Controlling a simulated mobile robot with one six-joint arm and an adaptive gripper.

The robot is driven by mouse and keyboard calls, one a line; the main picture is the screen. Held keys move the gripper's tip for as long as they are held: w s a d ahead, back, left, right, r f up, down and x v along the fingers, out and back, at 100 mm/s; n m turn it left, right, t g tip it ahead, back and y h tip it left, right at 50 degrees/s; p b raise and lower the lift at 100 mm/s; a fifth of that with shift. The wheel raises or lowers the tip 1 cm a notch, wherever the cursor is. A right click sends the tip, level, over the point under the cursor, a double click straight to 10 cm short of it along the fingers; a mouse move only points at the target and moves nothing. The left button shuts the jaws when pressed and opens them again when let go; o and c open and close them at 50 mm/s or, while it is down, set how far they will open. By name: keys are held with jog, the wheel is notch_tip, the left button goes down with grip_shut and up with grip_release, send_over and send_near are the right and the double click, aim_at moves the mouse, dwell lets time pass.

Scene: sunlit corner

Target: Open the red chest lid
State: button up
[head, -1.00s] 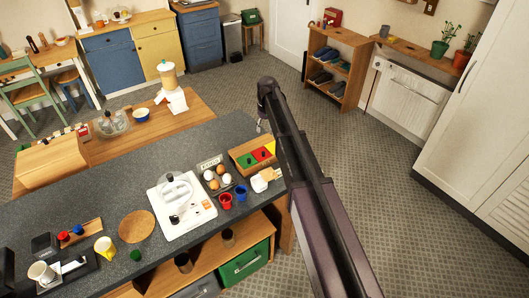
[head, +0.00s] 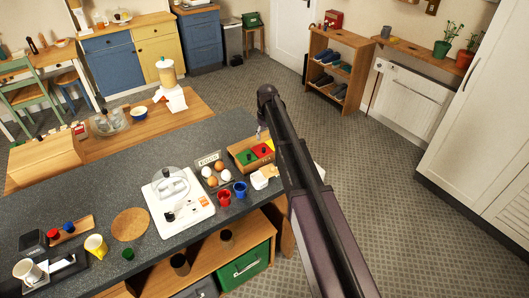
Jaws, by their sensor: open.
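A small red chest (head: 333,18) sits on top of the wooden shoe shelf at the back, against the wall. Its lid looks shut, but it is too small to be sure. My arm runs up from the bottom right, its upper end above the counter's right end. Only a small grey tip of my gripper (head: 258,133) shows, beside the wooden box with red and green panels (head: 250,155). My gripper is open, with nothing visible in it. It is far from the red chest, and most of it is hidden by the arm.
The dark counter (head: 85,190) at the left holds a white scale, eggs, and red and blue cups. Open grey floor (head: 390,200) lies to the right of my arm. A white cabinet (head: 480,110) stands at the right. The shoe shelf (head: 330,65) is at the back.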

aim_at(264, 148)
jog(key=shift+s+a+f+b, duration=0.1)
jog(key=shift+f+b, duration=1.5)
jog(key=shift+f, duration=0.15)
jog(key=shift+a+f+b, duration=0.1)
jog(key=shift+f+b, duration=1.45)
jog(key=shift+f, duration=0.15)
grip_shut()
